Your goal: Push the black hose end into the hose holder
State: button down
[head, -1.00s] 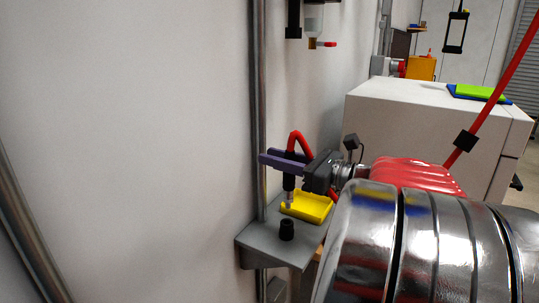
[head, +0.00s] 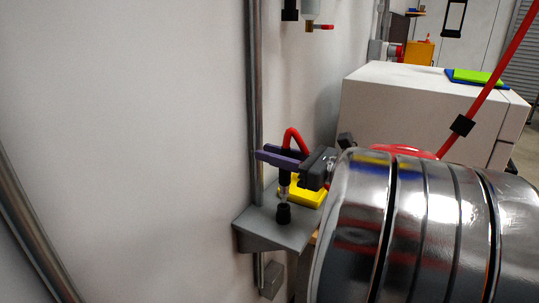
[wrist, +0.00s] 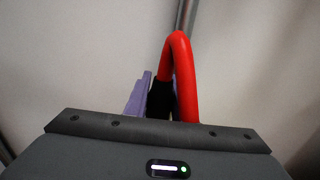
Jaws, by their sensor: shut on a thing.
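My gripper (head: 280,160), with purple fingers, is shut on the black hose end (head: 285,177) of a red hose (head: 296,139). The hose end points down, roughly upright, with a pale metal tip at its bottom. The hose holder (head: 283,215), a short black cup, stands on the grey shelf. The tip is right above the holder's top in the head view; I cannot tell whether it touches or has entered. In the wrist view the red hose (wrist: 178,70) loops above the black hose end (wrist: 158,98), beside a purple finger (wrist: 139,98); the tip and holder are hidden.
A yellow tray (head: 316,197) lies on the grey shelf (head: 258,224), behind the holder and close to my gripper. A metal post (head: 254,100) rises at the wall behind the shelf. A white cabinet (head: 415,105) stands at the right.

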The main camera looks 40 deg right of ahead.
jog(key=shift+f, duration=1.55)
dwell(1.2)
jog(key=shift+r, duration=0.15)
dwell(0.4)
jog(key=c, duration=1.4)
grip_release()
jog(key=shift+o, duration=0.6)
jog(key=o, duration=0.3)
jog(key=shift+w, duration=0.1)
jog(key=shift+o, duration=0.2)
